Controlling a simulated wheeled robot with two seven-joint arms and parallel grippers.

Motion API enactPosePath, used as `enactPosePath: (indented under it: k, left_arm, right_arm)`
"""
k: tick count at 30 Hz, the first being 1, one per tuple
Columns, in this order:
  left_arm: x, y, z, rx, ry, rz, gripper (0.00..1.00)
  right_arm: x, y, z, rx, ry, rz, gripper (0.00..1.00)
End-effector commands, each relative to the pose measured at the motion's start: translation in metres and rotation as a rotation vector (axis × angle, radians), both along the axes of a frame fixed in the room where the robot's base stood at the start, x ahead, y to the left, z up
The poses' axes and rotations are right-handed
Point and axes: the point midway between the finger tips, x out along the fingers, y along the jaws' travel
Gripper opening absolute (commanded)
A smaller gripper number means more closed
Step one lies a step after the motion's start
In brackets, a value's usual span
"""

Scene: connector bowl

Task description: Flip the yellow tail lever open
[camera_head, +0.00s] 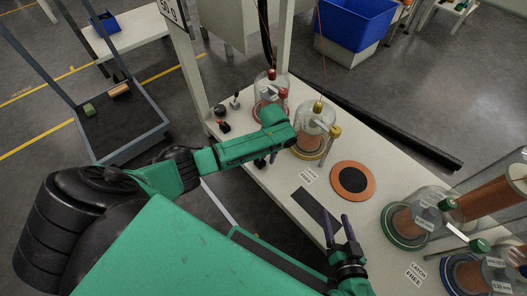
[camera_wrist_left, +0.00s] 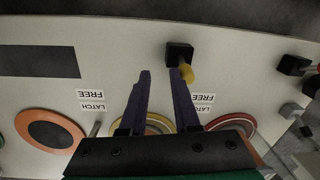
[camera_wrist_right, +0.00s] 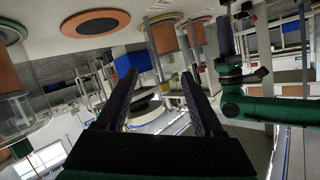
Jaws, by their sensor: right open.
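The yellow tail lever (camera_wrist_left: 187,73) sticks out of a small black block (camera_wrist_left: 179,53) near the table edge in the left wrist view. My left gripper (camera_wrist_left: 160,74) is open and empty above the table, with its right fingertip close beside the lever; I cannot tell whether they touch. In the head view my left arm hides the lever or most of it. The yellow-trimmed glass jar (camera_head: 312,133) stands just beyond the left gripper. My right gripper (camera_head: 338,218) is open and empty over the near table edge; its fingers also show in the right wrist view (camera_wrist_right: 158,75).
A red-trimmed jar (camera_head: 268,92) stands left of the yellow one, with a red-tipped lever (camera_head: 223,127) near it. An orange ring with a black disc (camera_head: 353,181) and a dark strip (camera_head: 317,211) lie right. Green (camera_head: 402,226) and blue (camera_head: 470,275) jars stand further right.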

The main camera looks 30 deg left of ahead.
Motion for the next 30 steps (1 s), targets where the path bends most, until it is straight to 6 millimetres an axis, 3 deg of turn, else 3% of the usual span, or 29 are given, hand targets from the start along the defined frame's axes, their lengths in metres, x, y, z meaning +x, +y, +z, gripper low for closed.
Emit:
enactPosePath:
  k: [5, 18, 30]
  left_arm:
    - [0.005, 0.006, 0.010, 0.014, -0.014, 0.005, 0.53]
    - [0.003, 0.001, 0.039, 0.011, -0.008, 0.002, 0.53]
    - [0.001, -0.003, 0.066, 0.007, -0.005, 0.000, 0.53]
  right_arm:
    - [-0.014, 0.000, -0.008, -0.008, 0.052, 0.011, 0.69]
    - [-0.013, -0.001, 0.035, -0.044, 0.090, 0.040, 0.69]
    - [-0.009, -0.024, 0.062, -0.193, 0.269, 0.086, 0.69]
